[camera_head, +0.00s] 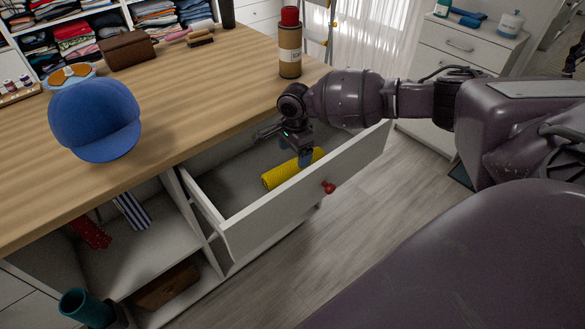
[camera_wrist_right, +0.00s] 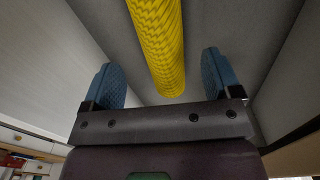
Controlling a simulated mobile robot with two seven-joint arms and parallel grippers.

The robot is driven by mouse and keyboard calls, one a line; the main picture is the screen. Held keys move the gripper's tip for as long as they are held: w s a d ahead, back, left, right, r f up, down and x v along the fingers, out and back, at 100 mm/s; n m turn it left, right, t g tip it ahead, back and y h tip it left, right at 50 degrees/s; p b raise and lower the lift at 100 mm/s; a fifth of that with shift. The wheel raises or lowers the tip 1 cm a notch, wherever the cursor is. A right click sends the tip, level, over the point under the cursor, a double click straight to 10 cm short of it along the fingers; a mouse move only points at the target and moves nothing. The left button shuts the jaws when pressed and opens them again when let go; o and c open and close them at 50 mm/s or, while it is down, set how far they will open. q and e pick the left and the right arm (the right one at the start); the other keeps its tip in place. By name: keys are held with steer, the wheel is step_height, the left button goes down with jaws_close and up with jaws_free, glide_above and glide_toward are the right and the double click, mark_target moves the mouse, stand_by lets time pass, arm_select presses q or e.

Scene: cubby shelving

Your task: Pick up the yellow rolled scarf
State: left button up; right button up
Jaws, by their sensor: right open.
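The yellow rolled scarf (camera_head: 283,175) lies in the open white drawer (camera_head: 243,228) below the wooden top. My right gripper (camera_head: 293,158) reaches down into the drawer at the scarf, and one finger hides part of it in the head view. In the right wrist view, the scarf (camera_wrist_right: 160,45) runs from the top edge down between the two blue fingers of my right gripper (camera_wrist_right: 160,78). The fingers stand apart, with a gap on either side of the scarf. My left gripper is not in view.
The drawer has a red knob (camera_head: 328,187) on its front. A blue cap (camera_head: 95,118) and a brown bottle with a red cap (camera_head: 290,45) stand on the wooden counter (camera_head: 190,95). Open cubbies with a striped cloth (camera_head: 132,212) are left of the drawer.

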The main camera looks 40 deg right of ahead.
mark_target(295, 162)
steer(key=shift+f, duration=0.95)
step_height(295, 162, down, 4)
steer(key=shift+f+b, duration=0.15)
steer(key=shift+b, duration=0.8)
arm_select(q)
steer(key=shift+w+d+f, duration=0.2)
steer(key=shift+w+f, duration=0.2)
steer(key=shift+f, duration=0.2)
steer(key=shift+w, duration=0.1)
arm_select(e)
steer(key=c, duration=1.1)
